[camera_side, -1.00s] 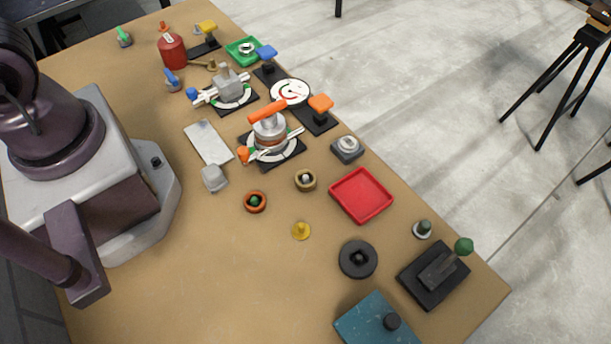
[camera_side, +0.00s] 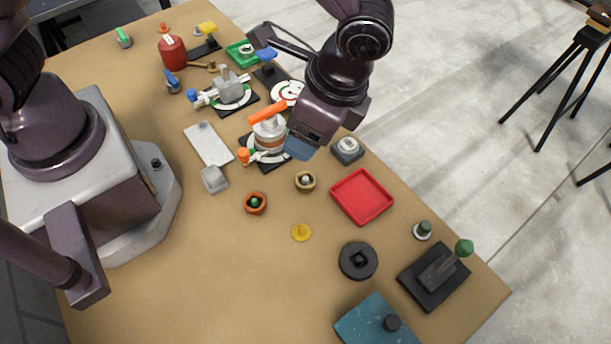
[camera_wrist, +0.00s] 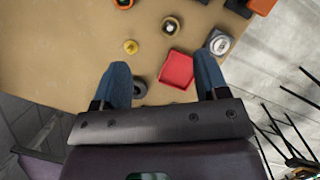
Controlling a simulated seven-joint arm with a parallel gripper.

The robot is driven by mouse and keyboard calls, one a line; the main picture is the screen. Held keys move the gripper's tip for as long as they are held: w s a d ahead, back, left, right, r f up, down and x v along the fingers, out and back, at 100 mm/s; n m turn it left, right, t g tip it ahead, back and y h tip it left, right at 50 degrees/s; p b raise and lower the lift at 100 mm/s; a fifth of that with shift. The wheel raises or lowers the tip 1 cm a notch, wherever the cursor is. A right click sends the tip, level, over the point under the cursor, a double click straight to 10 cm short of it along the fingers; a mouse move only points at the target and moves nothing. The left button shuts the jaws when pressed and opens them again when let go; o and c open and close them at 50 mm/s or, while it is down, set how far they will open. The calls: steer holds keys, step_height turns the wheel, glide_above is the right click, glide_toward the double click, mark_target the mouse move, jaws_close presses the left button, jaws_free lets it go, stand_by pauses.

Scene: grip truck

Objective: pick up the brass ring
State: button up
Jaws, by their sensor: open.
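The brass ring (camera_side: 306,189) lies on the brown table around a small pale peg, left of the red tray. It also shows near the top of the wrist view (camera_wrist: 164,30). My gripper (camera_side: 300,147) is above the table, above and behind the ring in the side view, apart from it. In the wrist view its two blue fingers (camera_wrist: 161,62) are spread wide with nothing between them in their grip. The ring appears beyond the fingertips.
A red tray (camera_side: 340,203), an orange ring (camera_side: 247,203) and a yellow knob (camera_side: 301,232) lie near the brass ring. A grey block with a dial (camera_side: 348,150) stands behind it. An orange-handled valve (camera_side: 266,112) rises close to my gripper. The table's front left is clear.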

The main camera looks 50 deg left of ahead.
mark_target(307, 178)
steer(key=w+d+f+m+y, duration=0.1)
steer(key=w+d+f+m, duration=0.2)
steer(key=f, duration=0.1)
steer(key=x, duration=1.2)
steer(key=shift+s+a, duration=0.25)
steer(key=c, duration=1)
